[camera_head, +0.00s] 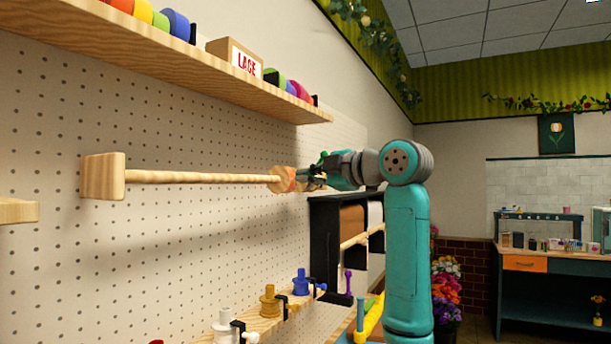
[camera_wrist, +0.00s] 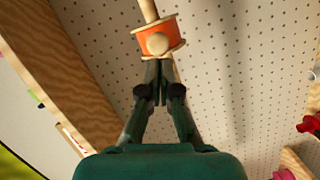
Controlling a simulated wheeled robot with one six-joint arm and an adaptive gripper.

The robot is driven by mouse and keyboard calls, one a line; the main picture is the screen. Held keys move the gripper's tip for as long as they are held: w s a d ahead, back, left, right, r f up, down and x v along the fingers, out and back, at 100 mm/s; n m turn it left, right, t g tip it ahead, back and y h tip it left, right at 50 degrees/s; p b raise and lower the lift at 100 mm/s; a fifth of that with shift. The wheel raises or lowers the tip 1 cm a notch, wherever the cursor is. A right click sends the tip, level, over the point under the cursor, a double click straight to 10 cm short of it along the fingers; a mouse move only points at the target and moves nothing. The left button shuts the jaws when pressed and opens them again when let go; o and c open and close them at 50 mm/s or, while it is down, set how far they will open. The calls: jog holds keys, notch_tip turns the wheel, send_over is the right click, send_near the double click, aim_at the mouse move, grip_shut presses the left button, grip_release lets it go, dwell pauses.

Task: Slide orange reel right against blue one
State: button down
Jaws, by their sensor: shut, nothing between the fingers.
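The orange reel (camera_head: 289,179) with pale wooden flanges sits on a horizontal wooden rod (camera_head: 200,177), near the rod's right part in the head view. In the wrist view the orange reel (camera_wrist: 143,40) is just beyond my fingertips, with a round pale knob in front of its orange face. My gripper (camera_head: 308,180) is shut and empty at the reel's right side; it also shows in the wrist view (camera_wrist: 158,66). The tips look close to the reel's lower flange; I cannot tell if they touch. No blue reel is visible on the rod.
A wooden block (camera_head: 103,176) carries the rod's left end on the pegboard (camera_head: 60,110). A shelf (camera_head: 150,60) with coloured rolls and a LACE box (camera_head: 235,58) runs above. A lower shelf (camera_head: 262,323) holds white, yellow and blue pieces. The rod's left stretch is bare.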

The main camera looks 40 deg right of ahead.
jog(key=d, duration=0.1)
jog(key=w+d, duration=0.1)
jog(key=d, duration=0.2)
jog(key=shift+w+d, duration=0.2)
jog(key=shift+w, duration=0.1)
